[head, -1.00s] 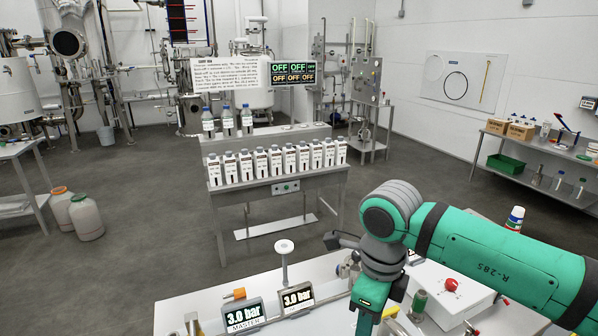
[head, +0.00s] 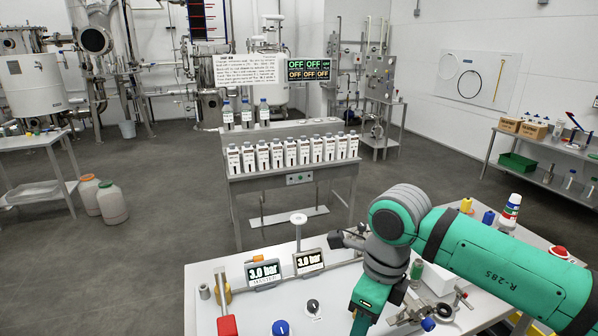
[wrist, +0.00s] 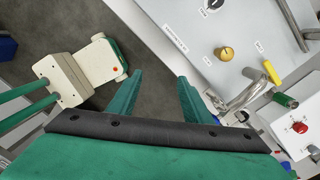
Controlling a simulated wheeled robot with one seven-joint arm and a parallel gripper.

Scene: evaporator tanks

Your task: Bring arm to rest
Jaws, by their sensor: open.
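My green and grey arm (head: 470,255) reaches in from the right in the head view. It bends at a grey joint above the right part of the white control bench (head: 235,290). My gripper (wrist: 157,92) shows in the wrist view with its two green fingers apart and nothing between them. It is over the dark floor beside the edge of the panel, which lies to its right. In the head view the fingertips are hidden or out of frame.
The bench carries two 3.0 bar displays (head: 264,273), a blue knob (head: 281,328) and a black knob (head: 313,306). A yellow knob (wrist: 224,53) and pipes are right of my fingers.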

